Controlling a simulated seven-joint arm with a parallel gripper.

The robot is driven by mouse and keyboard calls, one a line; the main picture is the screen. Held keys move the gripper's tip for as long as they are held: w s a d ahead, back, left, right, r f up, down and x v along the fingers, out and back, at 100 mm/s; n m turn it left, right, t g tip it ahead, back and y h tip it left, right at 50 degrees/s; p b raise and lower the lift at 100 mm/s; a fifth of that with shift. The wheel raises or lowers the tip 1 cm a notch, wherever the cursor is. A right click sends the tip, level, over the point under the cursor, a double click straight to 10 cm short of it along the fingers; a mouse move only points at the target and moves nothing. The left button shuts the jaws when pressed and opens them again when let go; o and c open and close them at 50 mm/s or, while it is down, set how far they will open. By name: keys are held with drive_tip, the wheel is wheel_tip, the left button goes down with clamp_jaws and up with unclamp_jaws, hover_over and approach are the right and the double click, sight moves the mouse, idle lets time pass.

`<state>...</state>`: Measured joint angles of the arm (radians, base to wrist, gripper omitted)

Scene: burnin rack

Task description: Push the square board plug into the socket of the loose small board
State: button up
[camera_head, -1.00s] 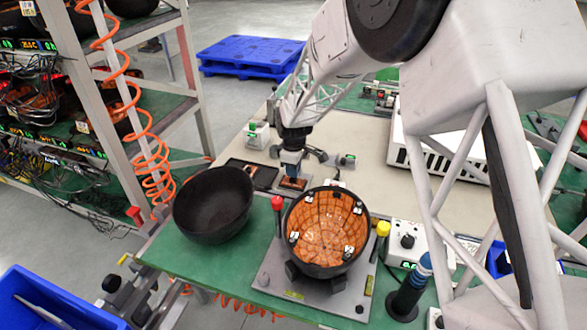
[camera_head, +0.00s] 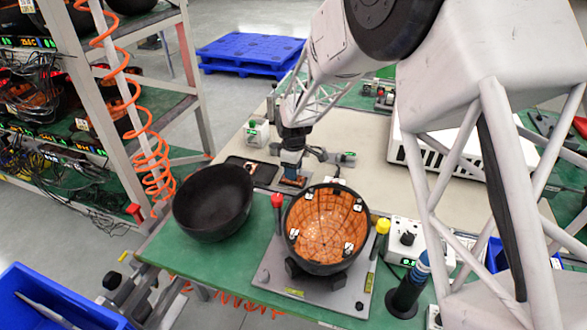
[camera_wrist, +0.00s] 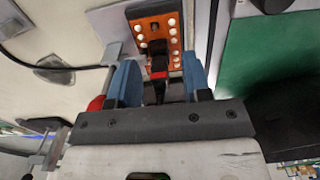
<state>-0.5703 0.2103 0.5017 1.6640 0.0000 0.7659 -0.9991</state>
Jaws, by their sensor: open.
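My gripper (camera_head: 291,169) points down over the small orange board (camera_head: 293,182) on the bench, behind the dark bowl with the orange panelled inside. In the wrist view the two blue fingers of my gripper (camera_wrist: 161,86) stand apart. The small orange board (camera_wrist: 174,40) lies just beyond the fingertips, with rows of white round pads. A dark piece with a red part (camera_wrist: 159,74), which looks like the plug, sits between the fingers and reaches the board's near edge. I cannot tell whether it is seated in the socket.
The orange-lined bowl (camera_head: 326,225) stands on a grey plate (camera_head: 268,272) with red and yellow knobs. An empty black bowl (camera_head: 212,203) stands left. A dark flat tray (camera_head: 262,172) lies left of my gripper. A white control box (camera_head: 405,240) is at right.

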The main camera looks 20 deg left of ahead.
drive_tip(key=shift+r, duration=0.1)
drive_tip(key=shift+r, duration=3.8)
drive_tip(key=shift+r, duration=0.15)
drive_tip(key=c, duration=0.4)
drive_tip(key=shift+r, duration=0.3)
drive_tip(key=shift+c, duration=1.3)
drive_tip(key=shift+r+n, duration=0.35)
drive_tip(key=shift+n, duration=0.05)
clamp_jaws()
drive_tip(key=shift+r+n, duration=0.4)
drive_tip(key=shift+r, duration=0.15)
